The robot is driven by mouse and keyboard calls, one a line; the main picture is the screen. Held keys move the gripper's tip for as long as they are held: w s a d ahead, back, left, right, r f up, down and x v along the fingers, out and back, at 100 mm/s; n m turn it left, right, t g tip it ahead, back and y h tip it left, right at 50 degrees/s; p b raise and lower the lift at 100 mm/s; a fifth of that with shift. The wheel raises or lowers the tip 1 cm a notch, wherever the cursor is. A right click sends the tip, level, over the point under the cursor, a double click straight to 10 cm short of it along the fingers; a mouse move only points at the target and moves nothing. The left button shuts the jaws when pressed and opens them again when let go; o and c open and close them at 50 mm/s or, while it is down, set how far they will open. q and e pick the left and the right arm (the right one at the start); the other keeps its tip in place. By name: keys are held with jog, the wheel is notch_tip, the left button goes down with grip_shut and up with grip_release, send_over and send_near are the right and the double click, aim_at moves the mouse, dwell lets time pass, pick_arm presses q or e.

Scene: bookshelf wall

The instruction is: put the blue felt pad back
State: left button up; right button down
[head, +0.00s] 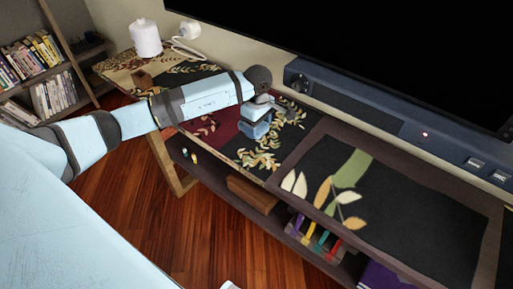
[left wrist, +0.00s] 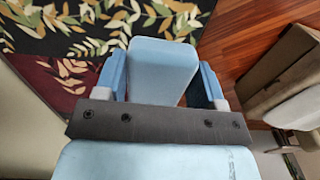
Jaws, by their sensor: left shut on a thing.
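My left gripper (head: 257,126) is over the patterned black and dark-red surface (head: 238,152) of the low cabinet, below the television. In the left wrist view my left gripper (left wrist: 160,82) is shut on a light blue block, the blue felt pad (left wrist: 162,66), which sits between its two blue fingers. In the head view the pad is hard to tell apart from the blue fingers. The pad's underside is hidden, so I cannot tell whether it touches the surface. My right gripper does not show.
A blue-grey soundbar (head: 345,98) runs along the back under the television (head: 370,50). A dark leaf-patterned panel (head: 410,205) lies at right. Books fill the left shelf (head: 78,72).

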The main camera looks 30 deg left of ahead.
aim_at(258, 154)
pick_arm(q)
notch_tip(258, 154, down, 10)
jog(key=shift+f+b, duration=0.2)
jog(key=shift+b, duration=0.15)
jog(key=o, duration=0.9)
jog(key=shift+f, duration=0.1)
jog(key=shift+c, duration=0.2)
